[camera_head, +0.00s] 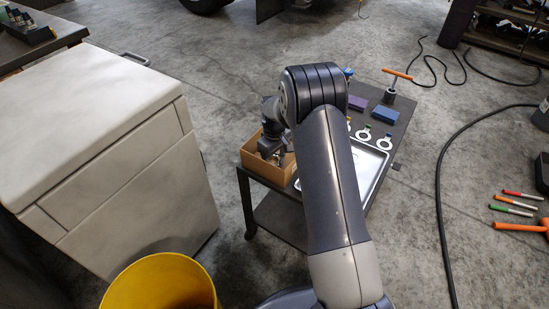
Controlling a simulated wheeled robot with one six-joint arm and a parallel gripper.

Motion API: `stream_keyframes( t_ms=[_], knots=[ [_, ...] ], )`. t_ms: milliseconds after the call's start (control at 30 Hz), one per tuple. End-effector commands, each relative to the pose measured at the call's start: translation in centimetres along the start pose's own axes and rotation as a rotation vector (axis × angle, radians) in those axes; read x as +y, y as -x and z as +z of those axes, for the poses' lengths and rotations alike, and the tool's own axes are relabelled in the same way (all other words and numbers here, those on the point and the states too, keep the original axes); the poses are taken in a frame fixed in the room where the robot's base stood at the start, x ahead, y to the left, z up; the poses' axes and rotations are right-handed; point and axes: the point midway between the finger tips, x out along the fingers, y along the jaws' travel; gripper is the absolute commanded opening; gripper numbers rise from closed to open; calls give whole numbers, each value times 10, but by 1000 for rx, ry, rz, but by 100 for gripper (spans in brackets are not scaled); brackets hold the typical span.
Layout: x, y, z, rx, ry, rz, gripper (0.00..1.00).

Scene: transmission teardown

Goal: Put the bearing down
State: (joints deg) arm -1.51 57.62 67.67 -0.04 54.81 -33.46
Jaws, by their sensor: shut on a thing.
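My gripper (267,148) is at the left end of the low dark table (406,110), pointing down at the open cardboard box (255,166). It is small in the picture and partly covered by my wrist. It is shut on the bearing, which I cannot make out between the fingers. Whether the fingers are inside the box or just above it is hard to tell. Dark and metallic shapes show inside the box, too small to name. My arm runs across the middle and hides part of the table.
A metal tray (371,165) lies right of my arm, with white ring-shaped pieces (364,134) behind it. A purple box (357,103), a blue box (386,114) and an orange-handled tool (396,74) stand farther back. A white cabinet (90,120) and yellow bin (160,283) are left.

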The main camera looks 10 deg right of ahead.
Motion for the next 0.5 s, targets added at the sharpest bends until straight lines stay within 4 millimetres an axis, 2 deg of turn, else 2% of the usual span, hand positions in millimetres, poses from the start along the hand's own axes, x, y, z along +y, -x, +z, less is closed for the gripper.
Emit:
stream_keyframes(
  t_ms=[267,300,500],
  knots=[
    [0,-1,-1,2,0,2,33],
    [0,-2,0,2,0,1,65],
    [0,-1,0,2,0,1,81]
  ],
)
